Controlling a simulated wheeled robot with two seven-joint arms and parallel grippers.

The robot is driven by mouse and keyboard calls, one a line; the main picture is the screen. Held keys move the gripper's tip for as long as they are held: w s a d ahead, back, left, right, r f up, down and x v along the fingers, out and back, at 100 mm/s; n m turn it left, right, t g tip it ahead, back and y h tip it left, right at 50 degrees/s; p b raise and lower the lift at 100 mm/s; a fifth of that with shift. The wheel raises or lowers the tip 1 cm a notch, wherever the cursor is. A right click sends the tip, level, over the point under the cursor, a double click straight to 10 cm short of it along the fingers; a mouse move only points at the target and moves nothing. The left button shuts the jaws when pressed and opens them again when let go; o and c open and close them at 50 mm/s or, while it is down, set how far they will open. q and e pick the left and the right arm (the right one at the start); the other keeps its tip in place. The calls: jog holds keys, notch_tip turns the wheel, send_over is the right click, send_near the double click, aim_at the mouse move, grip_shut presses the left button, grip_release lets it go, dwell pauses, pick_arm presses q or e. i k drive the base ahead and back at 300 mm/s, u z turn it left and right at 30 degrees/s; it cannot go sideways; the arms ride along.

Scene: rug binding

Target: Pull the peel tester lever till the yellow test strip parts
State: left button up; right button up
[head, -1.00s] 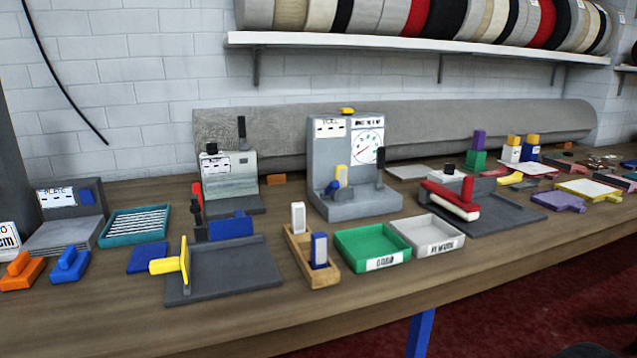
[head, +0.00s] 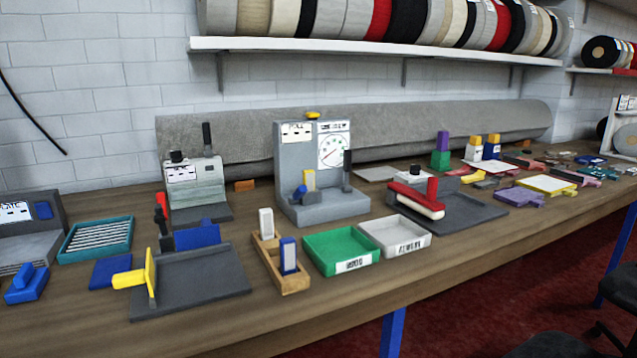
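The peel tester (head: 290,160) is a grey stand with a round white dial (head: 333,151) on its upright back, near the middle of the head view. The black lever (head: 347,170) stands upright at the tester's right side. Neither of my grippers shows in the view, and nothing touches the tester.
A green tray (head: 342,248), a white tray (head: 394,236) and a wooden holder (head: 280,262) stand in front of the tester. A dark board with a yellow-handled tool (head: 136,278) lies at left. A grey roll (head: 420,128) lies behind. Bare bench runs along the front edge.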

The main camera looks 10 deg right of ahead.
aim_at(348, 153)
jog(key=k, duration=0.65)
jog(key=z, duration=0.2)
jog(key=i, duration=1)
jog(key=z, duration=0.55)
